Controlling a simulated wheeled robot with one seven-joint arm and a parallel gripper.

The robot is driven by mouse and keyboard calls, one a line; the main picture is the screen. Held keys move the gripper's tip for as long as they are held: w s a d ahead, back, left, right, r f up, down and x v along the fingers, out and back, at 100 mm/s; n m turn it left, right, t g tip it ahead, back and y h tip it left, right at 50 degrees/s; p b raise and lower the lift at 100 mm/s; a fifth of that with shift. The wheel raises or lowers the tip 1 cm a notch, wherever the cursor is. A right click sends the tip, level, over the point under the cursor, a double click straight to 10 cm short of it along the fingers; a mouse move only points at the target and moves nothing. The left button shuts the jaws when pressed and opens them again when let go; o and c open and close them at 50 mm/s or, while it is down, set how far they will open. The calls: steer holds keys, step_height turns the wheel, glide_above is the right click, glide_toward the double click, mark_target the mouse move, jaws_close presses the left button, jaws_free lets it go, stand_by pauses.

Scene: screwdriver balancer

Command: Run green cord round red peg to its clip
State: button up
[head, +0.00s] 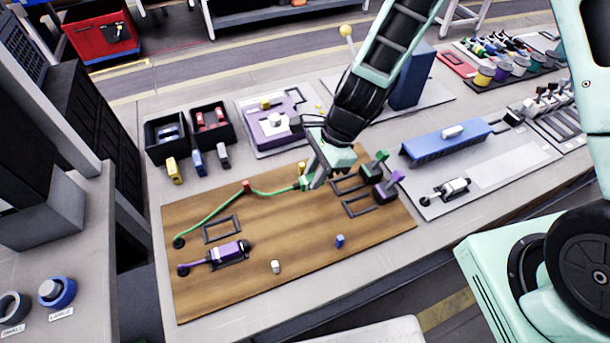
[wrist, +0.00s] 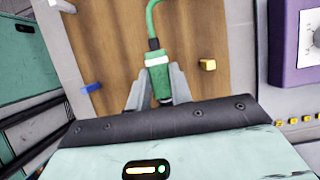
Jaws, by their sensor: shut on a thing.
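The green cord (head: 208,217) starts at a dark anchor on the left of the wooden board and rises to the red peg (head: 246,186). It bends at the peg and runs right to my gripper (head: 313,181); which side of the peg it touches is hard to tell. My gripper is shut on the cord's green connector (wrist: 158,72), above the board. The green-tabbed clip (head: 373,169) stands at the board's right, right of my gripper and apart from it. The red peg is not visible in the wrist view.
A purple connector (head: 228,251) lies in a frame at the board's left. A yellow peg (head: 302,168) stands close to my gripper. Blue (head: 340,240) and white (head: 275,266) pegs stand nearer the front. A purple-tabbed clip (head: 388,189) stands beside the green-tabbed one.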

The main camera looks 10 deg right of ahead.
steer(key=shift+w+d+b, duration=0.1)
steer(key=shift+w+d, duration=0.2)
steer(key=shift+d, duration=1.35)
steer(key=shift+w+d+b, duration=0.1)
steer(key=shift+w+d, duration=0.25)
steer(key=shift+d, duration=1.3)
steer(key=shift+w+d+b, duration=0.1)
steer(key=shift+w+d, duration=0.2)
steer(key=shift+d, duration=1.35)
steer(key=shift+a, duration=0.2)
steer(key=shift+f, duration=0.2)
steer(key=shift+f+b, duration=1.3)
steer(key=shift+f, duration=0.45)
steer(key=shift+f+b, duration=0.4)
steer(key=shift+f, duration=0.2)
steer(key=o, duration=1)
